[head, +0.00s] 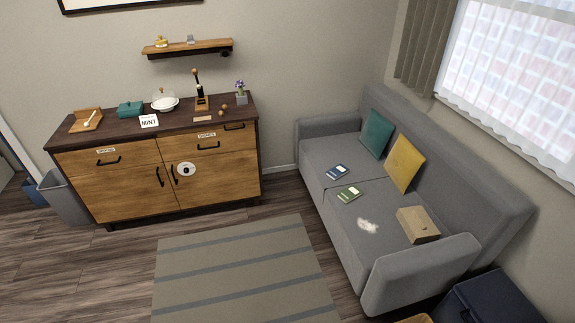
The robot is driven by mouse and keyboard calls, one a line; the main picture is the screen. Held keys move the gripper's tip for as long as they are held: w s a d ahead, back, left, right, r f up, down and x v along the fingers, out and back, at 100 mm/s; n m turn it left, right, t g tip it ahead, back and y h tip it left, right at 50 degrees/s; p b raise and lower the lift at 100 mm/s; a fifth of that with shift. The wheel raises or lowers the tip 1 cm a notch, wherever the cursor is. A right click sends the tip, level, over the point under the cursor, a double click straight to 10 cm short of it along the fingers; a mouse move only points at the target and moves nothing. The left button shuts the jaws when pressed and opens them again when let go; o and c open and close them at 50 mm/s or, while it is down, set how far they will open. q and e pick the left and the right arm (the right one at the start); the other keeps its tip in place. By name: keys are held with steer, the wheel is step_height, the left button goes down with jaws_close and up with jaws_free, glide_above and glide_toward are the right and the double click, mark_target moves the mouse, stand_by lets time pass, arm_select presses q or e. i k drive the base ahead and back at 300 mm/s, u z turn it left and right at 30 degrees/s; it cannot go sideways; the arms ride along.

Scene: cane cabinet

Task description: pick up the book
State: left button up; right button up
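Two small flat book-like things lie on the grey sofa (322,152). One is dark blue with a pale band (338,172), and the other is green with a pale band (349,194), closer to the sofa's front edge. They lie apart from each other, and their titles are too small to read. Neither of my grippers shows in the head view.
The sofa also holds a teal cushion (376,135), a yellow cushion (404,163), a white fluffy patch (368,227) and a cardboard box (418,224). A wooden cabinet (120,186) stands left. A striped rug (240,270) lies on clear floor before the sofa.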

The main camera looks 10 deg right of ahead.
mark_target(339, 171)
steer(key=u, duration=0.6)
steer(key=i, duration=1.8)
steer(key=z, duration=0.4)
